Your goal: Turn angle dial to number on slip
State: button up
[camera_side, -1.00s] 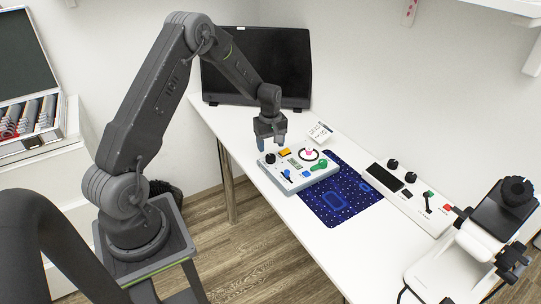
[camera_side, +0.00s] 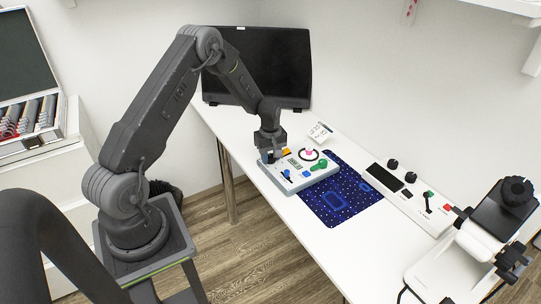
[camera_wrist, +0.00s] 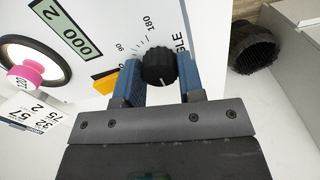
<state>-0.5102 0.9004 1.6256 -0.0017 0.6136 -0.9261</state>
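The angle dial is a black ribbed knob (camera_wrist: 160,63) on the panel of a pale control box (camera_side: 306,186). Beside it I read "90", "180" and part of "ANGLE". A small light mark shows on the knob's lower edge. My gripper (camera_side: 270,158) is down at the box's far left corner. In the wrist view its blue fingers (camera_wrist: 159,72) stand on either side of the knob, very close to it. I cannot tell whether they press on it. A white slip (camera_side: 320,131) with dark figures lies behind the box. In the wrist view the slip (camera_wrist: 30,116) is partly cut off.
The box also bears a greenish display (camera_wrist: 62,27), a yellow button (camera_wrist: 106,82), a pink knob (camera_wrist: 25,77) and a green handle (camera_side: 319,166). A blue mat (camera_side: 345,205), a second panel (camera_side: 410,195) and a black monitor (camera_side: 262,65) share the white table.

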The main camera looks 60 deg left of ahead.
jog(key=c, duration=0.4)
jog(key=shift+m, duration=0.3)
jog(key=m, duration=0.4)
jog(key=shift+m, duration=0.4)
jog(key=m, duration=0.9)
jog(key=shift+m, duration=0.3)
jog(key=o, duration=0.9)
